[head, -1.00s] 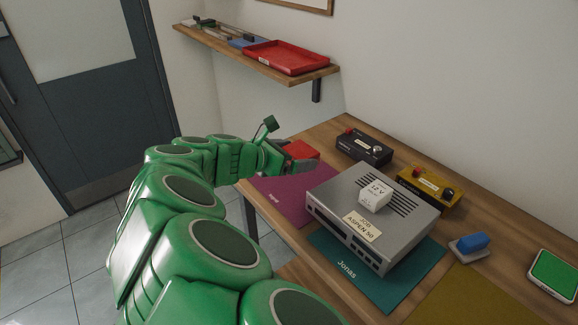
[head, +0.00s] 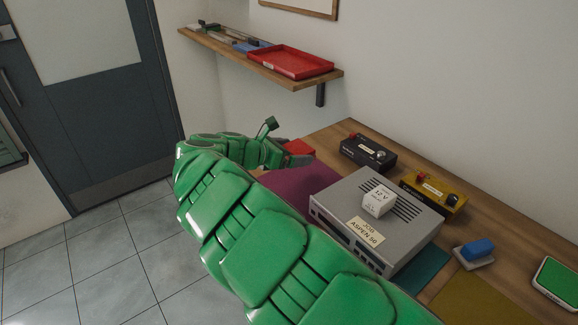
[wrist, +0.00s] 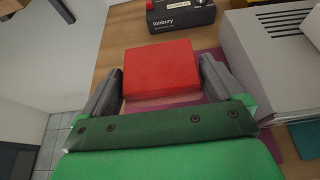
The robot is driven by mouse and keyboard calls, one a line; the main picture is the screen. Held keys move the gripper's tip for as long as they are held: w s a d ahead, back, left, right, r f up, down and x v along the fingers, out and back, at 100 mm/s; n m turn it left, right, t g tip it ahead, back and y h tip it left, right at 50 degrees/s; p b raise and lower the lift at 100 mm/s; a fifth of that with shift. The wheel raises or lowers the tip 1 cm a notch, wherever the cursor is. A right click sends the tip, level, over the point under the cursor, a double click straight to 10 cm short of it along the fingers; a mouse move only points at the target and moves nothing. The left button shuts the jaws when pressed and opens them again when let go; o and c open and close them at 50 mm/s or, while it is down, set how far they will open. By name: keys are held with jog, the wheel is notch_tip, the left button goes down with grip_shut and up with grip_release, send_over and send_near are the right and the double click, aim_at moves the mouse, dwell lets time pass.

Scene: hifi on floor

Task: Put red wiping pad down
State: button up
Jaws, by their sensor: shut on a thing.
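The red wiping pad (wrist: 159,66) is a flat, square-looking red block. In the wrist view it sits between the two grey fingers of my gripper (wrist: 160,88), which is shut on it. In the head view the pad (head: 301,147) shows partly behind my gripper (head: 294,158), near the back left of the table. It is by the purple mat (head: 298,190). I cannot tell whether its underside touches the table.
A grey device (head: 340,210) with a white 12 V box (head: 379,199) on it stands right of my gripper. A black box (head: 368,152) and a yellow box (head: 433,190) stand behind. A blue-topped pad (head: 478,249) lies at right. Bare wood (head: 335,140) shows at the back left.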

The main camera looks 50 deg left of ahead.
jog(key=shift+w+a+f, duration=0.25)
jog(key=shift+a+f, duration=0.3)
jog(key=shift+a, duration=0.05)
send_over(289, 173)
jog(key=shift+s+d+f, duration=0.1)
jog(key=shift+f, duration=3.85)
jog(key=o, duration=0.6)
jog(key=shift+f, duration=0.1)
jog(key=shift+o, duration=0.4)
jog(key=v, duration=1.2)
jog(key=shift+r, duration=0.2)
